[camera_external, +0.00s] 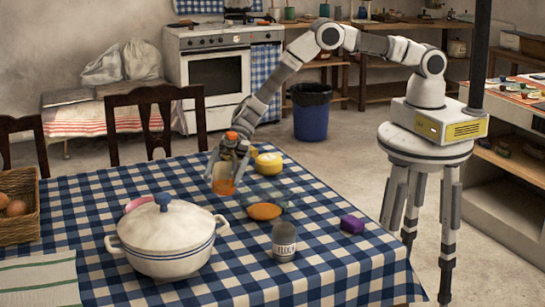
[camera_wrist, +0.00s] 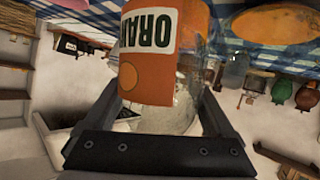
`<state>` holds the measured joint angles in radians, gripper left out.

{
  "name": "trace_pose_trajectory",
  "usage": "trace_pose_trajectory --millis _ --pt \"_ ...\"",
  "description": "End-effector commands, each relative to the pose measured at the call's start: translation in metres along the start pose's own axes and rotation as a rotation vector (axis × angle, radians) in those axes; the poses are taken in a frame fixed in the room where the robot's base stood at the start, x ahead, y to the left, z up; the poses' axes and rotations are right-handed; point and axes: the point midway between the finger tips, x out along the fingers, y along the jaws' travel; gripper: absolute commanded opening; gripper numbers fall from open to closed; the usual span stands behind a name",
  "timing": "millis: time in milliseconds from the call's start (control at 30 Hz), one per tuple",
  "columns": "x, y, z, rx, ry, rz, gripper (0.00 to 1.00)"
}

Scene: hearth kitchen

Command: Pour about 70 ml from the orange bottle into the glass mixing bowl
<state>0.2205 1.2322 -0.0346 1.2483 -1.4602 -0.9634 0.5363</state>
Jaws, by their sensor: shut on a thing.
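My gripper (camera_external: 226,160) is shut on the orange bottle (camera_external: 224,186), at the far middle of the checked table. The bottle looks close to upright, with its orange cap end up. In the wrist view the bottle (camera_wrist: 150,60) fills the middle, between the fingers, with an orange and white label and a clear, empty-looking part. The glass mixing bowl (camera_external: 266,197) is a faint clear outline just right of the bottle, with a flat orange patch (camera_external: 264,212) low in it. That orange patch also shows in the wrist view (camera_wrist: 285,20). I cannot tell whether the bottle touches the table.
A white lidded pot (camera_external: 168,240) stands front left of the bottle. The table's right front is clear.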

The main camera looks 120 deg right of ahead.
Motion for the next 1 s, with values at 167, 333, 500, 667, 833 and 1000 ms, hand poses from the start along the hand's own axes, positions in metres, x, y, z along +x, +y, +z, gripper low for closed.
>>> trace_pose_trajectory --millis 167,333,500,667,833,1000 --pt "-0.009 0.006 -0.02 0.082 0.028 -0.034 0.0" --pt "-0.015 0.008 -0.032 0.138 0.044 -0.058 0.0" --pt "-0.017 0.009 -0.036 0.167 0.05 -0.07 0.0" --pt "-0.017 0.009 -0.037 0.173 0.052 -0.072 0.0" --pt "-0.017 0.009 -0.037 0.172 0.052 -0.072 0.0" --pt "-0.017 0.009 -0.037 0.172 0.052 -0.072 0.0"
